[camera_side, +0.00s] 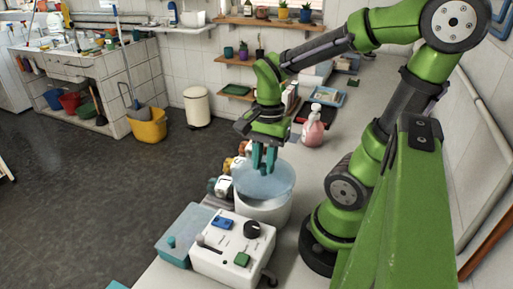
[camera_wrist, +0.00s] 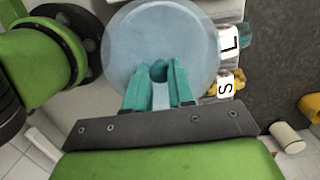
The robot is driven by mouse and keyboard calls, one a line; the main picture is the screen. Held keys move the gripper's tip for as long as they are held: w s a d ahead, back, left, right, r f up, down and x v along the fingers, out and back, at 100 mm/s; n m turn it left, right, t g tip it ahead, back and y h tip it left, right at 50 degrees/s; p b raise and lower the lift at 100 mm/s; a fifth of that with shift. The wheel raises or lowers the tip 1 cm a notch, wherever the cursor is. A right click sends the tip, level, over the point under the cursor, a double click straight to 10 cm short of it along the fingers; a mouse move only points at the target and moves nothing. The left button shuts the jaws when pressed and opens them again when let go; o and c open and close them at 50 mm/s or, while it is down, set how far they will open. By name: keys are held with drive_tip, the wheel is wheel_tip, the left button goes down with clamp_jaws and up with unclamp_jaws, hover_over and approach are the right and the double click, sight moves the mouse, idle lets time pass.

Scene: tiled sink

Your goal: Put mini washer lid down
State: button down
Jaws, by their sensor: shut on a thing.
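The mini washer has a round white tub (camera_side: 263,211) beside a white control box (camera_side: 227,252) with a black dial and a green button. Its round, translucent blue lid (camera_side: 279,185) is over the tub's top; I cannot tell whether its whole edge touches the rim. In the wrist view the lid (camera_wrist: 125,40) fills the upper middle. My gripper (camera_side: 264,165) is above the lid, its teal fingers pointing down. In the wrist view my gripper (camera_wrist: 159,82) is shut on the lid's small teal knob (camera_wrist: 158,70), which the fingers partly hide.
A teal-lidded box (camera_side: 183,237) stands left of the control box. Small letter-marked items (camera_side: 222,187) line the tub's left side, close to the counter edge. A pink soap bottle (camera_side: 312,127) stands behind to the right. Wall shelves (camera_side: 262,22) with plants are at the back.

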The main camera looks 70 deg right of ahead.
sight(264, 164)
wheel_tip(264, 164, up, 5)
drive_tip(key=shift+f, duration=0.1)
drive_tip(key=shift+d+r, duration=0.25)
drive_tip(key=shift+r, duration=0.05)
drive_tip(key=d+f+m, duration=0.1)
drive_tip(key=d, duration=0.1)
drive_tip(key=s+d+f, duration=0.1)
drive_tip(key=d, duration=0.1)
drive_tip(key=d+f+m, duration=0.1)
drive_tip(key=d, duration=0.1)
drive_tip(key=shift+s+d+m, duration=0.15)
drive_tip(key=shift+d+m, duration=0.1)
drive_tip(key=shift+m, duration=0.05)
drive_tip(key=s+d+f+n, duration=0.25)
drive_tip(key=d+f, duration=0.25)
drive_tip(key=d, duration=0.4)
wheel_tip(264, 164, down, 10)
drive_tip(key=shift+s+a+f, duration=0.1)
drive_tip(key=c, duration=1)
unclamp_jaws()
drive_tip(key=shift+f, duration=0.1)
drive_tip(key=shift+o, duration=0.2)
